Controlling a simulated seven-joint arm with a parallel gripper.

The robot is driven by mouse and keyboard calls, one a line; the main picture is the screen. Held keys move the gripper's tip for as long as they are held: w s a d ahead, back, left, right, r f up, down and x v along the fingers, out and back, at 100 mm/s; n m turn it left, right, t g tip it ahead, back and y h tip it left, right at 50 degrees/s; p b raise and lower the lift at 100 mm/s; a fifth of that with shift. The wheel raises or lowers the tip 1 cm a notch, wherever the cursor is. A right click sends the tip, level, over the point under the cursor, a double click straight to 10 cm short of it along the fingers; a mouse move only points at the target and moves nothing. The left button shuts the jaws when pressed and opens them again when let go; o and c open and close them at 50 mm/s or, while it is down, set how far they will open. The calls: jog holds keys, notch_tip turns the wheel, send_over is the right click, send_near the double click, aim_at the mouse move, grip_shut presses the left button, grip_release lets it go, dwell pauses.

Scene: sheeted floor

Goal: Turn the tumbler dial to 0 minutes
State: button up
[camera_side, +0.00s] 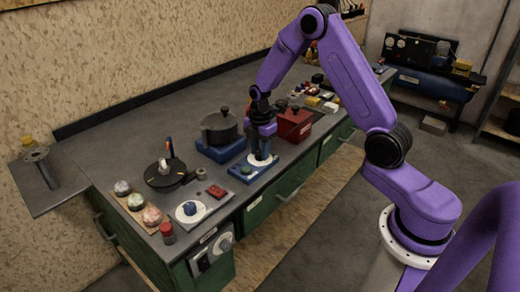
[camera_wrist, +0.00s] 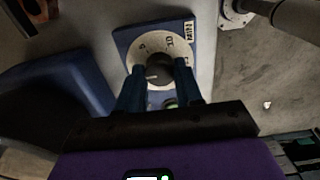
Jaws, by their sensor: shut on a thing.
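The tumbler dial is a dark knob (camera_wrist: 158,74) on a round white scale (camera_wrist: 146,46), set on a blue base (camera_wrist: 124,35). In the side view the blue base (camera_side: 240,174) lies on the bench near its front edge, with the white scale (camera_side: 262,161) partly covered by my gripper. My gripper (camera_side: 260,153) points straight down over the dial. In the wrist view the gripper's blue fingers (camera_wrist: 158,76) are shut on the knob from both sides. The knob shows a pale pointer mark towards its left. The scale's numbers are too small and tilted to read surely.
A dark pot (camera_side: 218,128) stands on a blue block (camera_side: 220,150) just left of my gripper, and a red box (camera_side: 295,124) stands close on the right. A second white dial plate (camera_side: 190,210) with a blue knob lies at the front left. A black pan (camera_side: 166,175) sits behind it.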

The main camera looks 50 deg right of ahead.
aim_at(260, 153)
jog(key=shift+w+r, duration=0.1)
jog(key=o, duration=1)
jog(key=shift+o, duration=0.2)
notch_tip(260, 153, up, 17)
jog(key=shift+r, duration=0.2)
